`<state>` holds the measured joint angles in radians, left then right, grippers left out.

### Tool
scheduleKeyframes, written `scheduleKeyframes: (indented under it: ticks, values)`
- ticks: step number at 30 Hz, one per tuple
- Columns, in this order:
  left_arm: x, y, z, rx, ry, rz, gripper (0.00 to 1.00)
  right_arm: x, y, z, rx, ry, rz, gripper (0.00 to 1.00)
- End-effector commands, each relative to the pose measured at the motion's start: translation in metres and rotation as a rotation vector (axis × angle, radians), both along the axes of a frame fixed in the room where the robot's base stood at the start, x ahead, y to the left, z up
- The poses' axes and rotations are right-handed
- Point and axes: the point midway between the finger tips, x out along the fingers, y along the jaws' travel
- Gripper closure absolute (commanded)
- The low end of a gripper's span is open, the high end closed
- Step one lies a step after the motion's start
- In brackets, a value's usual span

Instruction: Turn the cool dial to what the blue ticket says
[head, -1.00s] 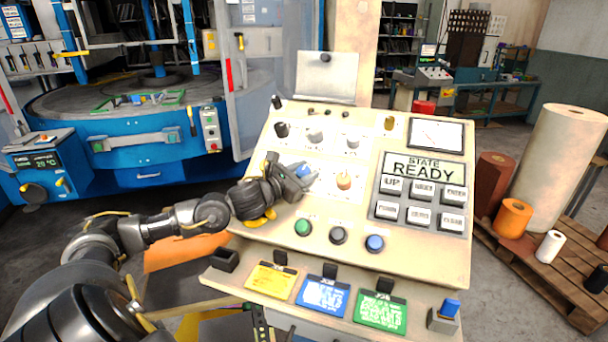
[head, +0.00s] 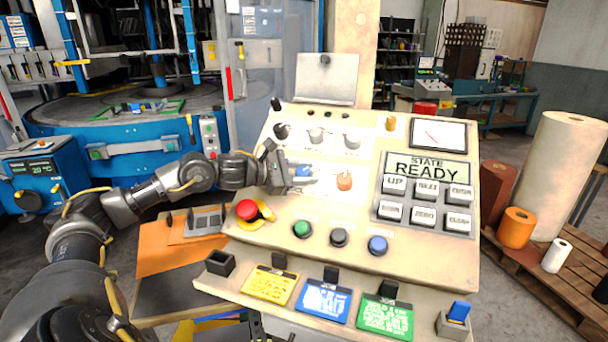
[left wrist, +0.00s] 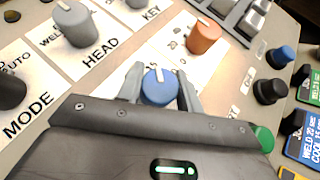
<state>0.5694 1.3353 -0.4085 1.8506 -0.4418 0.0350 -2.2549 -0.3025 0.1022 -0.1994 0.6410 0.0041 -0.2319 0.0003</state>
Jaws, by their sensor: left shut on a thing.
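A blue dial (head: 303,171) sits on the sloping panel, left of an orange dial (head: 344,181). My left gripper (head: 301,176) is shut on the blue dial. In the left wrist view the fingers stand on either side of the blue dial (left wrist: 159,88), whose white mark points up the picture. Its label and scale are mostly hidden by the gripper. The blue ticket (head: 322,300) stands in the middle of the front ledge. In the left wrist view the blue ticket (left wrist: 296,128) shows lines that appear to read WELD 20 and COOL 15.
A red button (head: 247,210) sits below my left forearm. Green, black and blue buttons (head: 338,237) line the lower panel. Yellow (head: 269,285) and green (head: 385,316) tickets flank the blue one. Grey knobs (left wrist: 75,24) sit above the dial, and a READY display (head: 427,167) is at right.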

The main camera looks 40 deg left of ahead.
Motion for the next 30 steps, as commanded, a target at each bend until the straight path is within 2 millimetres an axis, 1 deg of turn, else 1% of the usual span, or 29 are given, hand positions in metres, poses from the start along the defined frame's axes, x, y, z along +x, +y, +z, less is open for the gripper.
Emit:
scheduleKeyframes:
  ticks: [12,13,17,18,26,30]
  values:
    - [0.0,0.0,0.001,0.003,-0.002,-0.006,0.87,0.0,0.004,0.0,0.004,0.0,-0.002,0.55]
    - [0.0,0.0,0.001,0.003,-0.003,-0.005,0.62,0.0,0.004,0.0,0.004,0.0,-0.002,0.55]
    - [0.0,0.0,0.001,0.003,-0.001,-0.005,0.45,-0.002,0.003,0.0,0.004,0.003,-0.002,0.55]
    - [0.0,0.0,0.001,0.003,-0.001,-0.005,0.43,-0.002,0.003,0.0,0.003,0.004,-0.002,0.55]
    - [-0.001,0.001,0.0,0.003,0.0,-0.005,0.43,-0.004,0.005,-0.002,0.006,0.006,-0.001,0.55]
    - [-0.007,0.006,-0.003,0.006,0.0,-0.002,0.43,-0.001,-0.002,-0.012,-0.004,0.002,0.001,0.55]
